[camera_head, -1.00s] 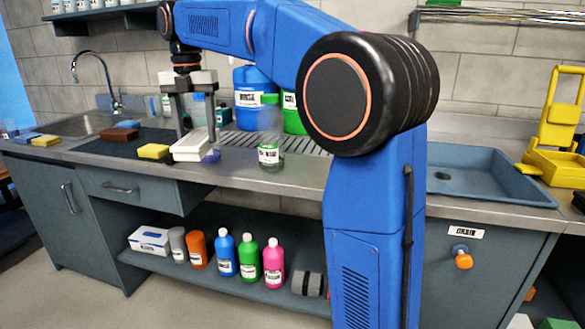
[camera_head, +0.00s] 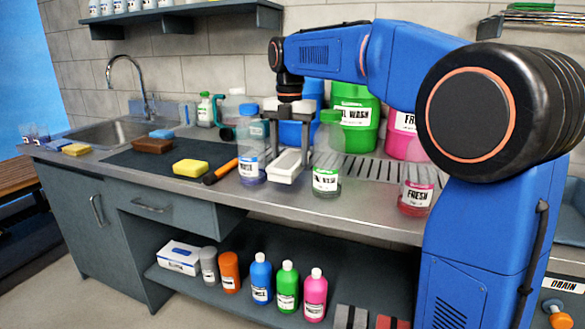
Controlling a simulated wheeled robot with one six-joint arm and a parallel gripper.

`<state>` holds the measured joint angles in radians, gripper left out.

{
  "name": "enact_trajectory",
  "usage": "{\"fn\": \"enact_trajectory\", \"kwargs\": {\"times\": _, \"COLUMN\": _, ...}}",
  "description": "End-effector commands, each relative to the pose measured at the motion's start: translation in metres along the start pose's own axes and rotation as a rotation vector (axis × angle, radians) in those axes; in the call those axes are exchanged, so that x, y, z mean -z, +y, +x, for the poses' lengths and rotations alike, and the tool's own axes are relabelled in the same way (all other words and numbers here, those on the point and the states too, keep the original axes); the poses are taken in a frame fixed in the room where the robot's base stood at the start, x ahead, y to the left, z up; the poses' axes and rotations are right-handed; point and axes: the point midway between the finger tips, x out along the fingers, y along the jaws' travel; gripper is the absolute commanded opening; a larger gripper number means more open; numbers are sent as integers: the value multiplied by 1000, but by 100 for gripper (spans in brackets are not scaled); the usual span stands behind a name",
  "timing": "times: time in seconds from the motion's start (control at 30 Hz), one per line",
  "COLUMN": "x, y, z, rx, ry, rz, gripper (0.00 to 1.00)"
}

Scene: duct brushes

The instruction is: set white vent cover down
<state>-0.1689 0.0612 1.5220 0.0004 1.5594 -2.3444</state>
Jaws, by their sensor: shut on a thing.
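The white vent cover (camera_head: 287,164) is a small white rectangular piece with a raised rim. It is low over the grey counter (camera_head: 272,204), between a clear bottle with a blue cap (camera_head: 251,167) and a clear bottle with a green label (camera_head: 326,180). My gripper (camera_head: 289,145) points down from above, with its grey fingers shut on the cover. The finger tips are partly hidden by the cover. I cannot tell whether its underside touches the counter.
A yellow sponge (camera_head: 190,168) lies on a dark mat (camera_head: 135,160), with an orange-handled tool (camera_head: 221,171) beside it. The front counter strip is clear.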

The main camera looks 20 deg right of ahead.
Motion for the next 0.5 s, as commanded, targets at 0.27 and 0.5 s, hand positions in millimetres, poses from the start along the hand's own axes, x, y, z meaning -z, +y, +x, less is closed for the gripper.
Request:
{"fn": "enact_trajectory", "kwargs": {"times": 0.27, "x": 0, "y": 0, "z": 32, "rx": 1, "ry": 1, "rz": 0, "gripper": 36}}
{"fn": "enact_trajectory", "kwargs": {"times": 0.5, "x": 0, "y": 0, "z": 40, "rx": 0, "ry": -1, "rz": 0, "gripper": 36}}
